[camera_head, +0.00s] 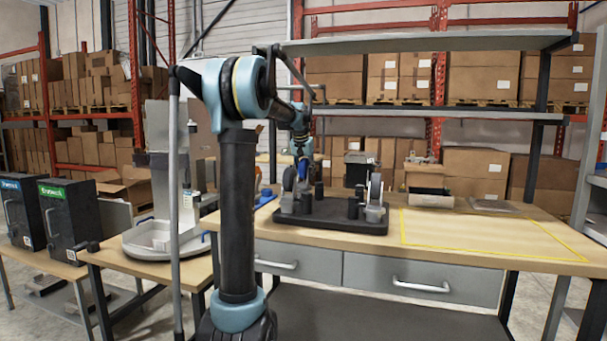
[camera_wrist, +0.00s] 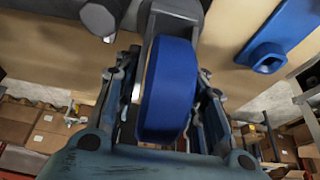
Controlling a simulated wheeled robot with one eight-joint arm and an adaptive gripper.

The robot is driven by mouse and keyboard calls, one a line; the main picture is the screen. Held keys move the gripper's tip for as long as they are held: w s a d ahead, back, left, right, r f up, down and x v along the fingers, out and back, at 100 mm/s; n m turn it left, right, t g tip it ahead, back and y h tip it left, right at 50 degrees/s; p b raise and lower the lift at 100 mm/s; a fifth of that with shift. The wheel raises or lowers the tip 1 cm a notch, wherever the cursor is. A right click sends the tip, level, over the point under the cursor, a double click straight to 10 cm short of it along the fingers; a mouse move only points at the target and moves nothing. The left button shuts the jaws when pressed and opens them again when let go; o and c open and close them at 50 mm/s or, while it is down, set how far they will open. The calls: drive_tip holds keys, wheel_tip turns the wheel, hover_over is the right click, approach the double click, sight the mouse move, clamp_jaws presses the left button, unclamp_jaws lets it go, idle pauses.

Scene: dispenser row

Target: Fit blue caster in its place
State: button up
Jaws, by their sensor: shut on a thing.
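In the wrist view the blue caster (camera_wrist: 168,92) is a thick blue wheel in a grey fork (camera_wrist: 178,18). The fingers of my gripper (camera_wrist: 165,115) are closed on both sides of the wheel. In the head view my gripper (camera_head: 301,146) hangs above the left back part of a black tray (camera_head: 330,226), with the blue caster (camera_head: 303,169) below it. The tray bears short black posts and grey-wheeled casters at its left (camera_head: 288,180) and right (camera_head: 375,188). I cannot tell whether the held caster touches the tray.
A blue part with a hole (camera_wrist: 268,56) lies on the wooden workbench (camera_head: 460,225). A yellow outline marks clear room on the right. An open bin (camera_head: 430,198) and a dark box (camera_head: 358,165) stand at the back. A shelf (camera_head: 420,42) spans above the bench.

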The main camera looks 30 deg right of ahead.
drive_tip(key=shift+f, duration=0.35)
drive_tip(key=o, duration=1.4)
